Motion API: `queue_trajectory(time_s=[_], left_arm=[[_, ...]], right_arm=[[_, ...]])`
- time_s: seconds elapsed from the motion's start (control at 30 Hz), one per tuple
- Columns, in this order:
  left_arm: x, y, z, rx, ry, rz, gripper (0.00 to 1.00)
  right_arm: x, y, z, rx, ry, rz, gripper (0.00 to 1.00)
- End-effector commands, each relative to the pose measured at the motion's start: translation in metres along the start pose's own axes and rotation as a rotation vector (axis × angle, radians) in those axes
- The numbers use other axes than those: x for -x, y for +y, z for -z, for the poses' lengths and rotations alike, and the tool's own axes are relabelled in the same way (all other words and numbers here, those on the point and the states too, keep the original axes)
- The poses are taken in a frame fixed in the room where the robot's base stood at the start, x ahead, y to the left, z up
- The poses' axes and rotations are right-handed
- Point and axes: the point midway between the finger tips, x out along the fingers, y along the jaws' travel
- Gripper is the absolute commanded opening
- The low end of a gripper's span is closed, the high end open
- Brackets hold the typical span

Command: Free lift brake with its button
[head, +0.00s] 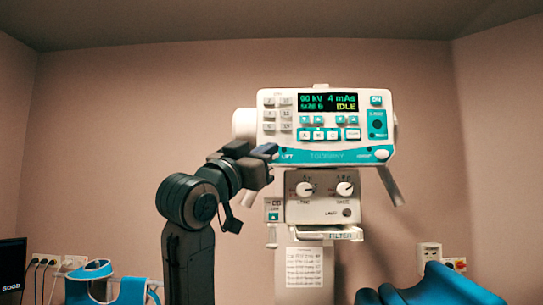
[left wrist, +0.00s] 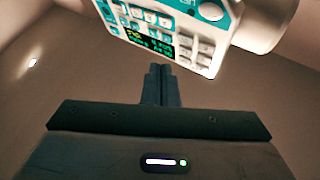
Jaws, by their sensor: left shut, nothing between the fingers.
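The white and teal control head (head: 325,125) of the scan unit faces me in the head view, with a lit display reading IDLE. Its lower teal strip has a LIFT label (head: 287,156) at the left end. In the left wrist view the head appears upside down, and a round white button (left wrist: 211,10) sits beside that label. My left gripper (head: 267,153) is shut and empty at the panel's lower left corner, and covers the spot left of the label. Its closed fingers also show in the left wrist view (left wrist: 160,72). Contact cannot be told. My right gripper is out of view.
Below the head is a grey box with two white knobs (head: 305,189) and a FILTER slot (head: 341,236). A blue padded item (head: 440,285) is at lower right, a blue and white one (head: 92,280) at lower left. A monitor (head: 12,268) stands far left.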

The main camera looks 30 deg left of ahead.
Motion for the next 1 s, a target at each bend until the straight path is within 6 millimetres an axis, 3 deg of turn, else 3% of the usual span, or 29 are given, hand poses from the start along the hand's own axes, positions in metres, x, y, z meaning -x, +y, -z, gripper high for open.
queue_trajectory(time_s=[0.53, 1.0], left_arm=[[-0.004, -0.005, 0.002, 0.001, 0.007, 0.001, 0.0], [-0.047, -0.036, -0.028, 0.0, 0.006, 0.002, 0.0]], right_arm=[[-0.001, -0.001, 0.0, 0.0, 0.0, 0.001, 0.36], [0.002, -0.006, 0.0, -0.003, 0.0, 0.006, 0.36]])
